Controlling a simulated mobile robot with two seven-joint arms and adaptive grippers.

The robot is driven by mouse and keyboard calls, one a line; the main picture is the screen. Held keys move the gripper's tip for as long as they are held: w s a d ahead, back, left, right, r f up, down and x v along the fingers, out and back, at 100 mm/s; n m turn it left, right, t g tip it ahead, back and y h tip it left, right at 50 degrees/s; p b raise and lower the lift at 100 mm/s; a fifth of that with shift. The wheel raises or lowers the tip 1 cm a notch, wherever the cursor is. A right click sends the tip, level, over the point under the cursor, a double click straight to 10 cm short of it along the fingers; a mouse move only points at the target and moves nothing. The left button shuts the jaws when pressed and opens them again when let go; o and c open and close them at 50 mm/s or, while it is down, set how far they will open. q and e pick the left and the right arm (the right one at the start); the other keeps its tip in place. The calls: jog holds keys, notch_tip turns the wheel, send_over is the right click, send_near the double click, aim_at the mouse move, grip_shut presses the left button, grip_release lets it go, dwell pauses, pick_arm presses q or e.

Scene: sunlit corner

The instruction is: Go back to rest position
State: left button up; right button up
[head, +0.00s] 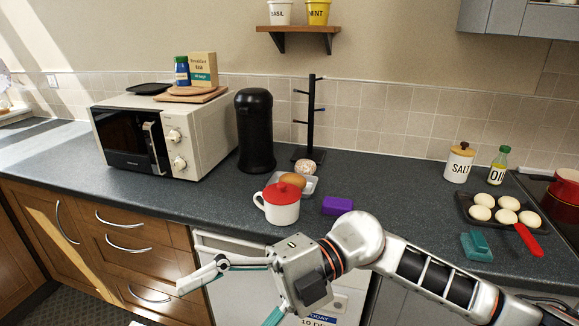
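My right arm comes in from the right, low across the front of the counter. Its gripper (226,304) points left, in front of the cabinet fronts and the white appliance below the counter edge. Its two fingers are spread wide and nothing shows between them. The lower finger is partly cut off by the bottom of the picture. My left gripper does not show.
On the counter (368,173), a white mug with a red top (281,207), a purple block (337,205) and a teal object (476,246) are near the arm. A microwave (170,135), black canister (254,130) and egg pan (500,212) stand farther off.

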jog(key=w+d+r+m+t+y, duration=0.2)
jog(key=w+d+m+t+y, duration=0.1)
jog(key=w+m+t+y, duration=0.8)
jog(key=w+d+f+m+t+h, duration=0.3)
jog(key=d+f+m+t+h, duration=0.3)
jog(key=f+m+t+h, duration=0.15)
jog(key=w+d+f+m+t+h, duration=0.3)
jog(key=d+f+m+t+h, duration=0.25)
jog(key=f+m, duration=0.25)
jog(key=s+d+f+m+g+h, duration=0.1)
jog(key=s+d+f+m+h, duration=0.1)
jog(key=s+d+f, duration=0.3)
jog(key=s+d+f+m+g+h, duration=0.2)
jog(key=s+d+f+h, duration=0.2)
jog(key=f, duration=1)
jog(key=s+d+f+m+g+h, duration=0.2)
jog(key=s+d+f, duration=0.4)
jog(key=f, duration=0.4)
jog(key=shift+s+d+m+h, duration=0.3)
jog(key=shift+d+h, duration=0.2)
jog(key=shift+h, duration=0.4)
